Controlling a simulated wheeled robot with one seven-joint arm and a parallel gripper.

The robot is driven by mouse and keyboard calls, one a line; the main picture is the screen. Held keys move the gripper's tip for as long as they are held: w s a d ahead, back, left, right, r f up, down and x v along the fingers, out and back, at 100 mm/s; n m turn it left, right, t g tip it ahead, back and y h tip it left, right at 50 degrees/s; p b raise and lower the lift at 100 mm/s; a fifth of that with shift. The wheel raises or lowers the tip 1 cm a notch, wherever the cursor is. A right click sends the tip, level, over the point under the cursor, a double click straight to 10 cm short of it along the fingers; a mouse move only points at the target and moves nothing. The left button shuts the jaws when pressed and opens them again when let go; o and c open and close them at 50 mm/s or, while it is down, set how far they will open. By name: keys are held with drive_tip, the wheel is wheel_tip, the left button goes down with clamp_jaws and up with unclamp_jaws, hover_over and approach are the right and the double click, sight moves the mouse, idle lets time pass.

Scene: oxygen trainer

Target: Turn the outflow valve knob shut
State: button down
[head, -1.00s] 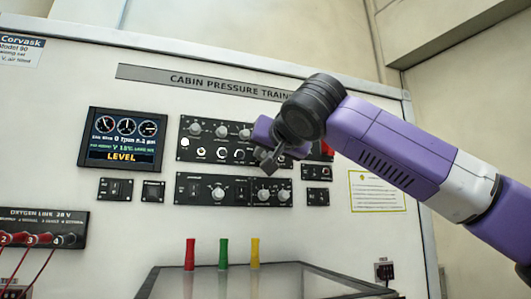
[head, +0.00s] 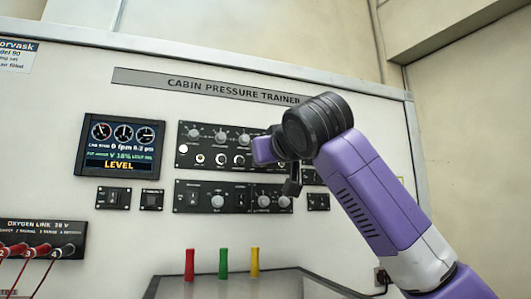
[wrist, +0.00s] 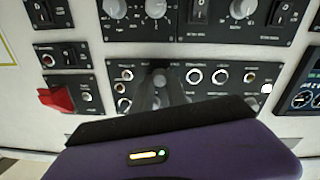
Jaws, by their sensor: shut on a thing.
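The white trainer panel with its black control modules fills both views. My gripper (head: 291,187) is in front of the right part of the modules in the head view. In the wrist view my gripper (wrist: 162,88) points at the panel, its dark fingers in front of the module with several ring-shaped controls. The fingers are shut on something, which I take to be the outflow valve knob. My purple wrist housing covers the bottom of the wrist view.
The lower module's knob (head: 217,201) and its neighbours stand close by. A screen (head: 121,144) reading LEVEL is at left. A red switch cover (wrist: 57,97) is near the gripper in the wrist view. Red, green (head: 223,263) and yellow pegs stand below the panel.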

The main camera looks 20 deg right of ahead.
drive_tip(key=shift+f+n+y+p, duration=0.1)
drive_tip(key=shift+n+y+p, duration=0.4)
drive_tip(key=shift+n+p, duration=6.2)
drive_tip(key=n+b, duration=0.4)
drive_tip(key=shift+a+n, duration=0.1)
drive_tip(key=shift+n, duration=0.3)
drive_tip(key=c, duration=1.3)
unclamp_jaws()
drive_tip(key=shift+b, duration=0.3)
